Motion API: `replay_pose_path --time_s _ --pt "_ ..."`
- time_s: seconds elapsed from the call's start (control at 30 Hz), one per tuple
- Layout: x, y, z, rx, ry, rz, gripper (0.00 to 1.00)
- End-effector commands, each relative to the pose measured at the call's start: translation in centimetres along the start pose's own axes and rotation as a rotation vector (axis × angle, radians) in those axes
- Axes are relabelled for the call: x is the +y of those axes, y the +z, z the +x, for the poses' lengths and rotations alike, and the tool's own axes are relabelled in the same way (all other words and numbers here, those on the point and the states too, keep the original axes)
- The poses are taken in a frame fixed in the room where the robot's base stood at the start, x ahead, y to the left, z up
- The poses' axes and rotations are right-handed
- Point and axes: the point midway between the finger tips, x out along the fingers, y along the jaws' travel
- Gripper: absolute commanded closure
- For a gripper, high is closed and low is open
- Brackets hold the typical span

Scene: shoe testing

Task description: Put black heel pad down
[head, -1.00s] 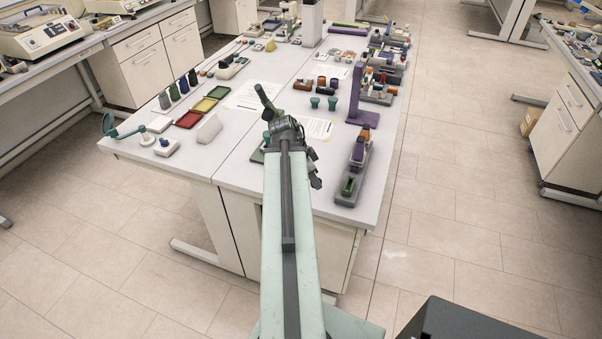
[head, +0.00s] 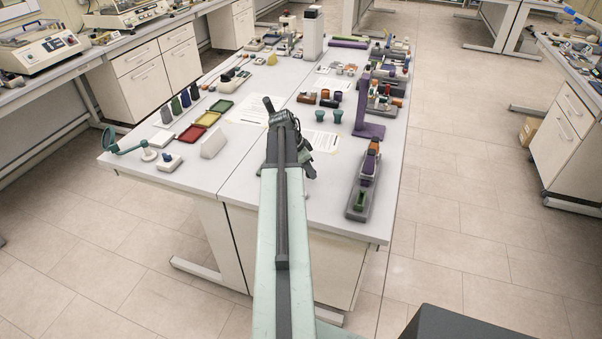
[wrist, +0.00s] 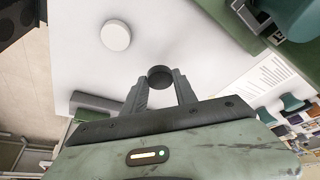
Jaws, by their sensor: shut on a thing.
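The black heel pad (wrist: 160,76) is a small dark round piece in the wrist view. My gripper (wrist: 161,82) is shut on it, with one finger on each side. Below the pad is the white table top (wrist: 85,65); I cannot tell whether the pad touches it. In the head view my arm reaches over the near part of the table (head: 233,182), and the arm hides the fingertips and the pad.
A white round disc (wrist: 116,35) lies on the table near the pad. A grey and green block (wrist: 97,103) is at lower left. The head view shows red (head: 192,133), yellow (head: 207,119) and green trays (head: 222,106), a white wedge (head: 213,144) and a purple stand (head: 364,120).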

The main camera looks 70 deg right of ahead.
Motion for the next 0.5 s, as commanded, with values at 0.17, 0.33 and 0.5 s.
replay_pose_path --time_s 0.17,0.33,0.5 --pt "-0.7 0.3 2.6 0.000 0.002 0.003 1.00" --pt "-0.8 1.0 3.9 0.000 0.000 0.001 1.00" --pt "-1.0 1.2 3.4 0.000 -0.002 -0.005 1.00"
